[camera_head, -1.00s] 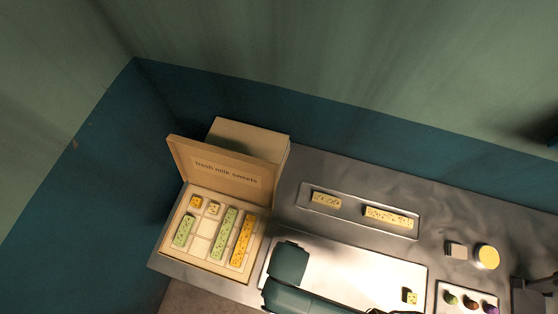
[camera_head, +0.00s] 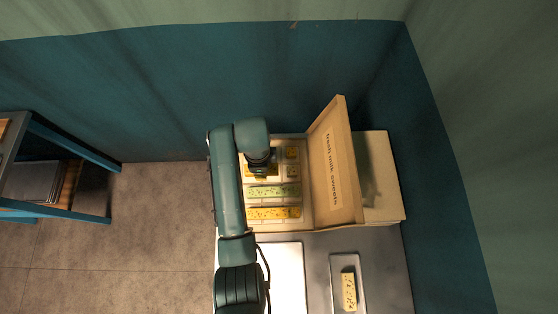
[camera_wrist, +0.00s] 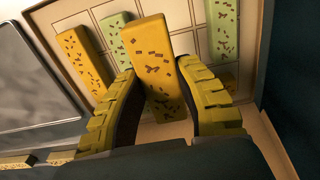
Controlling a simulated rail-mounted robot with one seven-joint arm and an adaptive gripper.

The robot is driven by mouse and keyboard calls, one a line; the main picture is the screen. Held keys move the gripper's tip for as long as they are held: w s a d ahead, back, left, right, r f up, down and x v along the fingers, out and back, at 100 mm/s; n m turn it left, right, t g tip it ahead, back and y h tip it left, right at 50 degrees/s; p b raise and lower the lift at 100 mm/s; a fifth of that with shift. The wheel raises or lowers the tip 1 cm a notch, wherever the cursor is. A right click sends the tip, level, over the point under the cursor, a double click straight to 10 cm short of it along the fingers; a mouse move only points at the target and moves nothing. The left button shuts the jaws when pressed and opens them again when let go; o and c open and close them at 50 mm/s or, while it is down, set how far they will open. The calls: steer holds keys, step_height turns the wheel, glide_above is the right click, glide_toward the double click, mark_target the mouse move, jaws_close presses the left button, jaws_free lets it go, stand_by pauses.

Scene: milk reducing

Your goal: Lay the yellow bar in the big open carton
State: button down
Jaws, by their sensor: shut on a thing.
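My gripper (camera_wrist: 157,74) is shut on the yellow bar (camera_wrist: 158,52), which has brown flecks and sits between the two yellow-padded fingers. In the head view my gripper (camera_head: 262,168) is over the left part of the big open carton (camera_head: 306,200), and the held bar is mostly hidden beneath it. The carton has a raised lid (camera_head: 338,170) and a divided inside. In the wrist view the carton floor (camera_wrist: 188,42) lies behind the bar. I cannot tell whether the bar touches the floor.
The carton holds an orange-yellow bar (camera_head: 273,213), a green bar (camera_head: 272,191) and small pieces (camera_head: 292,153) by the lid. Another green bar (camera_wrist: 223,38) lies right of the held bar. A tray (camera_head: 338,262) with a pale bar (camera_head: 348,290) and a white board (camera_head: 287,280) are nearby.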

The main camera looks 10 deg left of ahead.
steer(key=shift+w+a+r, duration=0.35)
steer(key=shift+w+a, duration=0.1)
steer(key=shift+w, duration=0.2)
steer(key=f, duration=0.3)
steer(key=f+b, duration=0.1)
steer(key=f, duration=0.5)
steer(key=shift+w+a+f+b, duration=0.15)
steer(key=shift+w+f+b, duration=0.1)
steer(key=shift+b, duration=0.05)
steer(key=shift+f, duration=0.2)
steer(key=c, duration=0.8)
jaws_free()
step_height(320, 180, up, 12)
steer(key=shift+r+p, duration=0.2)
steer(key=shift+p, duration=0.7)
